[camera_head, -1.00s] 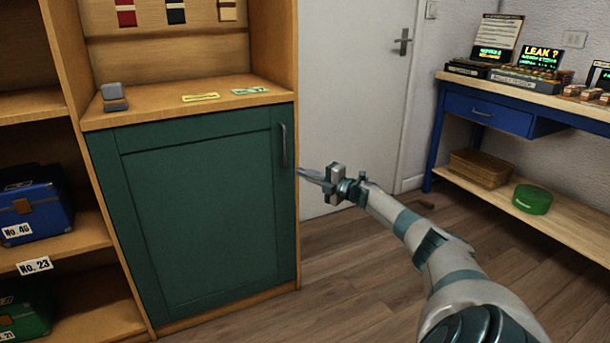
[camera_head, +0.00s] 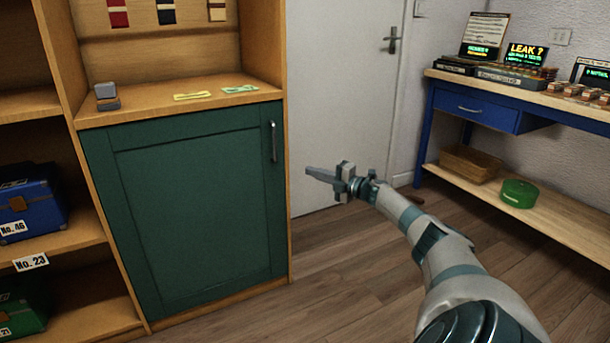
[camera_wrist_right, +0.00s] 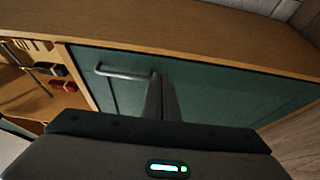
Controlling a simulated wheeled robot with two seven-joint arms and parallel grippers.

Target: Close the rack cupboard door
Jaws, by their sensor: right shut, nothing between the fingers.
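The green rack cupboard door (camera_head: 195,215) sits flush in its wooden frame, with no gap that I can see in the head view. Its upright metal handle (camera_head: 273,141) is near the top right of the door. My right gripper (camera_head: 308,171) is shut and empty, to the right of the door and apart from the handle in the head view. In the right wrist view, the door (camera_wrist_right: 215,92), its handle (camera_wrist_right: 125,73) and my right gripper's fingers (camera_wrist_right: 162,80) show. My left gripper is not in view.
The wooden shelf top (camera_head: 150,110) holds a small grey device (camera_head: 107,97) and paper slips. Open shelves with cases (camera_head: 30,210) stand at the left. A white room door (camera_head: 340,100) and blue workbench (camera_head: 475,110) stand at the right. The floor (camera_head: 340,260) before the cupboard is clear.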

